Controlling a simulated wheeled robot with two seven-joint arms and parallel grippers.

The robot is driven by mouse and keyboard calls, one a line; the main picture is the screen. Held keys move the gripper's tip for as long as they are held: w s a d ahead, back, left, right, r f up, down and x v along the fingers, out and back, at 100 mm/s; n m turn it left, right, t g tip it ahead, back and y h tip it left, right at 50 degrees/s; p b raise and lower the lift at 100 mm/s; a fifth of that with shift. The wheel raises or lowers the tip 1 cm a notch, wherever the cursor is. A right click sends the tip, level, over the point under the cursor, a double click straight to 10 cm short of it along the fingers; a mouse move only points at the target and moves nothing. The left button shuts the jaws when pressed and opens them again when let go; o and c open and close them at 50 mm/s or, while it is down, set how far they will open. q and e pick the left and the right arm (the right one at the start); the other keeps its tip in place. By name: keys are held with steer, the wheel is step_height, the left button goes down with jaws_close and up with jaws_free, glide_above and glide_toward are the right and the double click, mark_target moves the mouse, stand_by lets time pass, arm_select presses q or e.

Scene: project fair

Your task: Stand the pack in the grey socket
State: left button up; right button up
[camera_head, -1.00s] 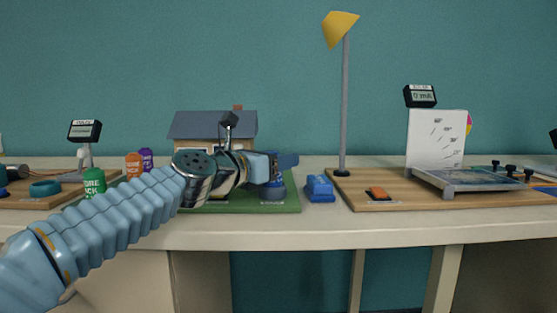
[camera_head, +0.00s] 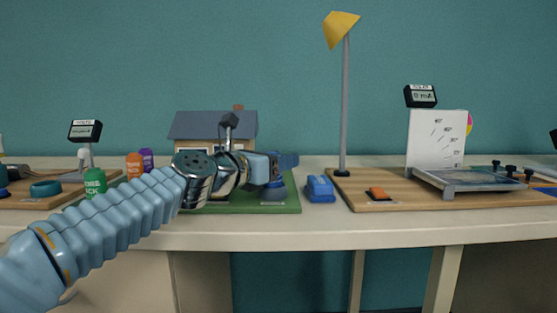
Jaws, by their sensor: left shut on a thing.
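My left arm comes in from the left, and its gripper (camera_head: 284,161) is at the green board, in front of the house model's right side. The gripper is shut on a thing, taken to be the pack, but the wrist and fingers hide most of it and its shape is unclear. Just below the fingers a small blue-grey object (camera_head: 273,195) stands on the green board (camera_head: 235,206); I cannot tell whether it is the grey socket or whether the held thing touches it. My right gripper is not in view.
A blue block-like object (camera_head: 320,188) sits right of the green board. Farther right, a wooden board (camera_head: 400,202) carries a tall yellow lamp (camera_head: 341,30), an orange piece (camera_head: 377,193) and a white panel (camera_head: 436,139). Green, orange and purple bottles (camera_head: 95,183) stand left.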

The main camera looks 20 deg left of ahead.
arm_select(q)
steer(key=shift+f+b, duration=0.5)
steer(key=shift+f, duration=0.05)
stand_by(0.4)
steer(key=o, duration=0.9)
steer(key=shift+s+a+f+b, duration=0.1)
steer(key=shift+s+a+b, duration=0.2)
steer(key=shift+s, duration=0.2)
steer(key=shift+b+v, duration=0.75)
steer(key=shift+v, duration=1.55)
steer(key=shift+b+v, duration=0.45)
steer(key=shift+v, duration=2.2)
